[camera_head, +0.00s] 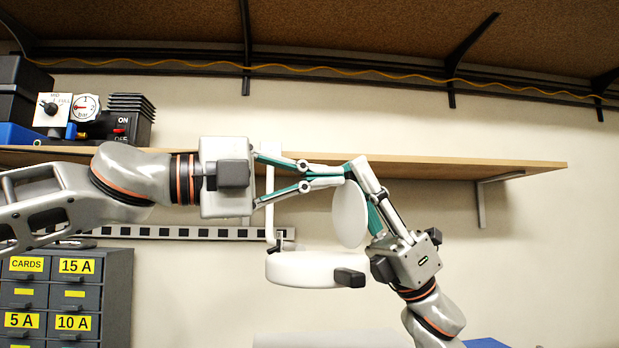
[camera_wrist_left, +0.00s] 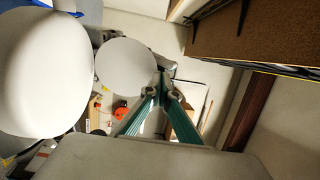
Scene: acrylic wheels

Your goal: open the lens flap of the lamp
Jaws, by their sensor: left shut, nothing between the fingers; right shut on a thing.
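The lamp's white round head (camera_head: 312,269) with a black handle (camera_head: 349,278) hangs below the shelf. The lens flap (camera_head: 349,214), a thin white disc, stands steeply upright above the head's right part. In the left wrist view the head (camera_wrist_left: 38,75) is the large disc and the flap (camera_wrist_left: 125,67) the smaller one. My left gripper (camera_head: 342,174) is shut and empty, its tips at the flap's top edge and close to my right fingertips. My right gripper (camera_head: 361,182) comes from the lower right and is shut on the flap at its right edge; the exact contact is partly hidden.
A wooden shelf (camera_head: 480,166) runs behind both arms. A white post (camera_head: 270,185) stands by my left gripper. A drawer cabinet (camera_head: 66,290) is at lower left; a gauge box (camera_head: 87,108) sits on the shelf. Wall space at right is clear.

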